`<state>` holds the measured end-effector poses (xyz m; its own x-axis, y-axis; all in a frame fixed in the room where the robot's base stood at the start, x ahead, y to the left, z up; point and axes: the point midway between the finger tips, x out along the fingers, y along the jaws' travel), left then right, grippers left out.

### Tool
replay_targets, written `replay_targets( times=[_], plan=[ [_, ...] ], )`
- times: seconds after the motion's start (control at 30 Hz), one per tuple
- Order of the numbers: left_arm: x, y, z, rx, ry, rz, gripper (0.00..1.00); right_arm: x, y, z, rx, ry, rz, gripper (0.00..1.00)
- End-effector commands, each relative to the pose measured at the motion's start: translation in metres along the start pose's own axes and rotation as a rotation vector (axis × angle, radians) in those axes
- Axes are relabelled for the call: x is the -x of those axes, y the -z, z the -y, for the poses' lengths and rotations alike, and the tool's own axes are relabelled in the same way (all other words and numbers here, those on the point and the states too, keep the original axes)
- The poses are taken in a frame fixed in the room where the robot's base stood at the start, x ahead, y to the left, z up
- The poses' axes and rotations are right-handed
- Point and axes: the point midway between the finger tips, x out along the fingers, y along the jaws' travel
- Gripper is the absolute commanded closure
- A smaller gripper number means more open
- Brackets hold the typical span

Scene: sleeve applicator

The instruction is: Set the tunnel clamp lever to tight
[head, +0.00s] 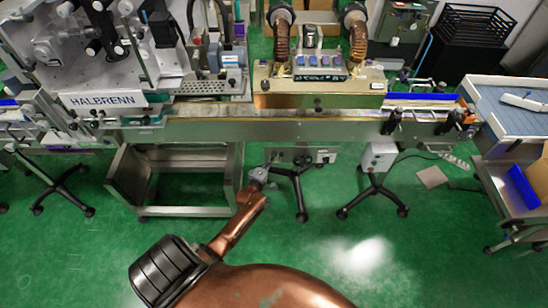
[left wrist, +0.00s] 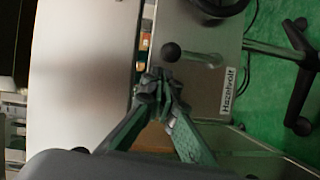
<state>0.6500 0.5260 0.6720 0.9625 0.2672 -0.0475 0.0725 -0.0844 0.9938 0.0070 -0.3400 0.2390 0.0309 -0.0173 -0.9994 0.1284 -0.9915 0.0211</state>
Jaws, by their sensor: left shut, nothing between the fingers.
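The lever shows in the left wrist view as a black ball knob (left wrist: 171,52) on a short metal rod, on a grey box with a "Hazelvolt"-like label (left wrist: 229,90). I cannot read a tight marking or tell the lever's setting. My left gripper (left wrist: 158,88) is shut and empty, its fingertips just below the knob in the picture; I cannot tell whether they touch. In the head view my left gripper (head: 261,174) is beside the grey box (head: 302,154) under the conveyor. The brass-coloured tunnel (head: 320,84) with two copper hoses stands above. My right gripper is out of view.
The conveyor (head: 270,130) runs across the picture, with the "HALBRENN" machine (head: 101,100) at left. Wheeled stand legs (head: 299,195) and another grey box (head: 379,157) are below it. A side table (head: 500,105) stands at right. Green floor in front is clear.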

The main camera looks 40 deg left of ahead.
Motion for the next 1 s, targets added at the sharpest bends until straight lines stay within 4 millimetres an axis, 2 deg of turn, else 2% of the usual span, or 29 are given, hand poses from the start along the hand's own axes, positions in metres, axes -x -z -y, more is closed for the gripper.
replay_targets(
  times=[0.17,0.2,0.4,0.6,0.77,1.0],
  plan=[
    [0.001,0.028,-0.002,-0.007,0.0,0.006,1.0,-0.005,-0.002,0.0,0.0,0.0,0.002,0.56],
    [0.015,0.024,-0.002,0.0,0.004,0.007,1.0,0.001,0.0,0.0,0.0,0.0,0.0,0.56],
    [0.06,0.025,-0.006,0.001,0.001,0.005,1.0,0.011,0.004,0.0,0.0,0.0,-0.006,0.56],
    [0.09,0.025,-0.006,-0.001,0.001,0.005,1.0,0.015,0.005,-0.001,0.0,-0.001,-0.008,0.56],
    [0.1,0.025,-0.006,-0.001,0.0,0.005,1.0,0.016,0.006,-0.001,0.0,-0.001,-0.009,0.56],
    [0.101,0.024,-0.006,-0.001,0.0,0.005,1.0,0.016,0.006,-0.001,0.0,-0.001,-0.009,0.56]
  ],
)
